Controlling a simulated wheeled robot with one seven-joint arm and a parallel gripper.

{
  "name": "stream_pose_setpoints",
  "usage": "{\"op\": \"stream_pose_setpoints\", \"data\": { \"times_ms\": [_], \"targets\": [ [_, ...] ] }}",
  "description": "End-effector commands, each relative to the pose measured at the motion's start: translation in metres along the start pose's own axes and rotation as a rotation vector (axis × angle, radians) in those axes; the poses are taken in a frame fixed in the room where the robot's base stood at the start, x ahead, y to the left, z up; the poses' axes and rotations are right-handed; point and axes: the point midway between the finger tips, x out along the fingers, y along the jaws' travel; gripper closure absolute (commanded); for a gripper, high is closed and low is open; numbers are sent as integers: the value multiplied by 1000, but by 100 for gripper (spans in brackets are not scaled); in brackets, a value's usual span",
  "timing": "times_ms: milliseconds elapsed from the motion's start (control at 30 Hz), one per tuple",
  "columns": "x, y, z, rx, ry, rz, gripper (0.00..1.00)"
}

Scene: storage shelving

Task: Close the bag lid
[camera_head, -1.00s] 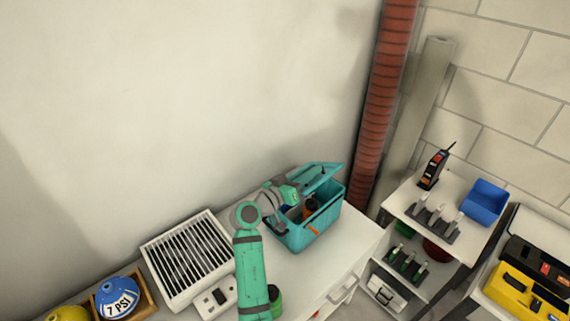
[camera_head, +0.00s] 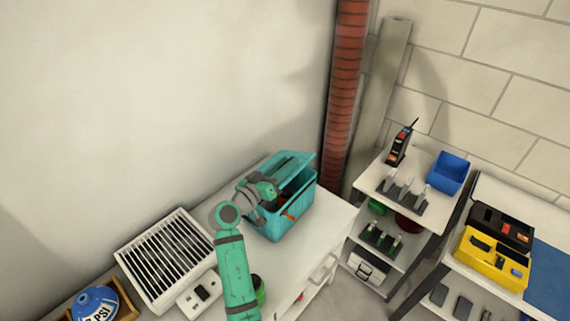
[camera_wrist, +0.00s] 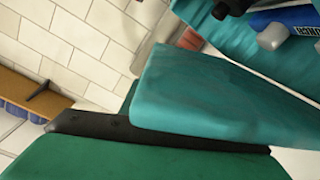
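The teal bag (camera_head: 293,219) stands on the white table against the wall. Its lid (camera_head: 290,164) is partly open, tilted over the opening. In the wrist view the teal lid (camera_wrist: 215,95) fills the middle, close to the camera. My gripper (camera_head: 268,190) is at the left side of the bag, by the opening and lid. In the wrist view a dark finger-like strip (camera_wrist: 90,128) lies close to the lid edge; I cannot tell whether they touch. The fingertips are not clear enough to show open or shut.
A blue item (camera_wrist: 290,18) shows in the upper right of the wrist view. A white slatted box (camera_head: 165,260) stands left of my arm. A shelf (camera_head: 410,180) with a blue bin (camera_head: 448,172) stands to the right. The red pipe (camera_head: 343,100) rises behind the bag.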

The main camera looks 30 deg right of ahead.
Motion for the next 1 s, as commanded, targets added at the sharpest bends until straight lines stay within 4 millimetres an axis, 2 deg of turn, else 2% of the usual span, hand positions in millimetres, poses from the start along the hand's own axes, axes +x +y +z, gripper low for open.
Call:
{"op": "stream_pose_setpoints", "data": {
  "times_ms": [267,367,467,800,1000],
  "targets": [
    [-2,-1,-2,1,3,-2,72],
    [-9,-2,-2,1,3,-3,72],
    [-23,-2,-2,1,4,-4,72],
    [-86,-3,-2,1,5,-7,72],
    [-104,-1,-1,1,2,-2,72]
  ]
}}
